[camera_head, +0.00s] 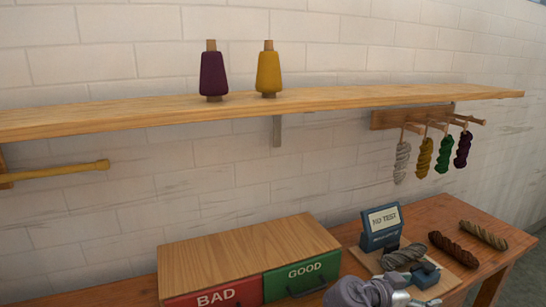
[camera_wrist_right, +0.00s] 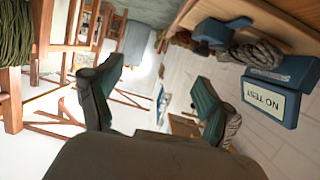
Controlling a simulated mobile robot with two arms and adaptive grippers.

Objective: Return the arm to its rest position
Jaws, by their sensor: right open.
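My right arm shows at the bottom of the head view, and its gripper (camera_head: 402,297) is cut off by the lower edge there. In the right wrist view the two dark green fingers of the right gripper (camera_wrist_right: 160,97) stand wide apart with nothing between them. The blue tester (camera_head: 382,226) reads NO TEST and stands on the wooden table; it also shows in the right wrist view (camera_wrist_right: 268,100), to the right of the fingers. A grey skein (camera_head: 403,257) lies by the tester. My left gripper is in neither view.
Drawers marked BAD (camera_head: 215,297) and GOOD (camera_head: 303,277) are closed. A dark brown skein (camera_head: 453,249) and a tan skein (camera_head: 483,234) lie at the right. Several skeins hang from the peg rail (camera_head: 393,118). The shelf (camera_head: 350,98) holds a purple cone (camera_head: 214,75) and a yellow cone (camera_head: 268,73).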

